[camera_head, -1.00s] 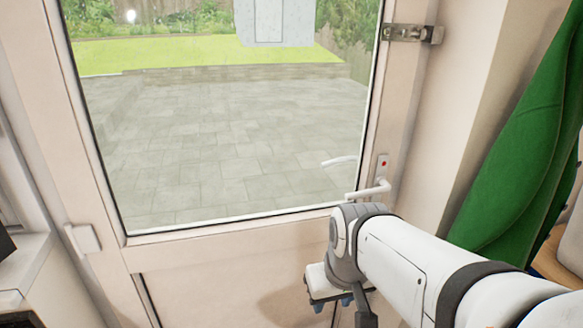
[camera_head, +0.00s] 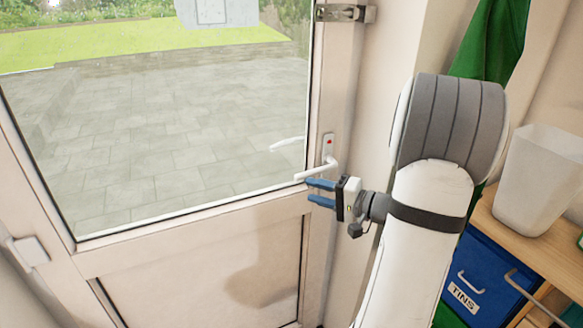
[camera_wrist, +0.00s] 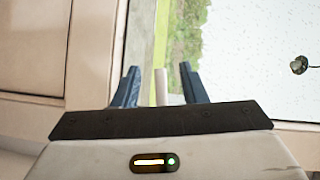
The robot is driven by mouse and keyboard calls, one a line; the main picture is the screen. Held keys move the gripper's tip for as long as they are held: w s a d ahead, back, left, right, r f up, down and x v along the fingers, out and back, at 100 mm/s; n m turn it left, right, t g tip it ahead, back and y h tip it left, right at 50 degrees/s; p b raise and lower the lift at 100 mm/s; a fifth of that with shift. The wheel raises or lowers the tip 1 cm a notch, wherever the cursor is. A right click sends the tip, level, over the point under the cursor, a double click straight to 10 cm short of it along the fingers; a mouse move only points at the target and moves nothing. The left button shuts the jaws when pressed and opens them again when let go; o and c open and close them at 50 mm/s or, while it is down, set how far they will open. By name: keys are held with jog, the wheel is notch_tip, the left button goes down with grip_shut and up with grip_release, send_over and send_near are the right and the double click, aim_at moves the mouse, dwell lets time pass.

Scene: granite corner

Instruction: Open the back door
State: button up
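The back door (camera_head: 260,215) is a pale door with a large glass pane, and it appears shut. Its white lever handle (camera_head: 318,171) is on the right side, below a small red mark on its plate. A metal latch (camera_head: 341,12) sits higher up at the door's right edge and seems to reach the frame. My gripper (camera_head: 320,193) has blue fingers pointing left, just below the handle in the head view. In the wrist view the fingers (camera_wrist: 159,85) are apart, with a white bar (camera_wrist: 161,87), likely the lever, showing between them with gaps on both sides.
A green cloth (camera_head: 492,40) hangs right of the door. A wooden shelf (camera_head: 490,222) at the right holds a white bin (camera_head: 541,178), with a blue box labelled TINS (camera_head: 482,275) below. A fitting (camera_head: 27,252) is at the door's left side. Paving shows through the glass.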

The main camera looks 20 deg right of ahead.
aim_at(314, 174)
jog(key=w+d+m+t+h, duration=0.1)
jog(key=d+m+t+h, duration=0.1)
jog(key=d, duration=0.3)
jog(key=p+x, duration=0.1)
jog(key=x, duration=0.2)
jog(key=p+x, duration=0.1)
jog(key=x, duration=0.3)
jog(key=shift+w+d+r, duration=0.15)
jog(key=shift+d+r, duration=0.05)
jog(key=shift+c, duration=0.5)
grip_shut()
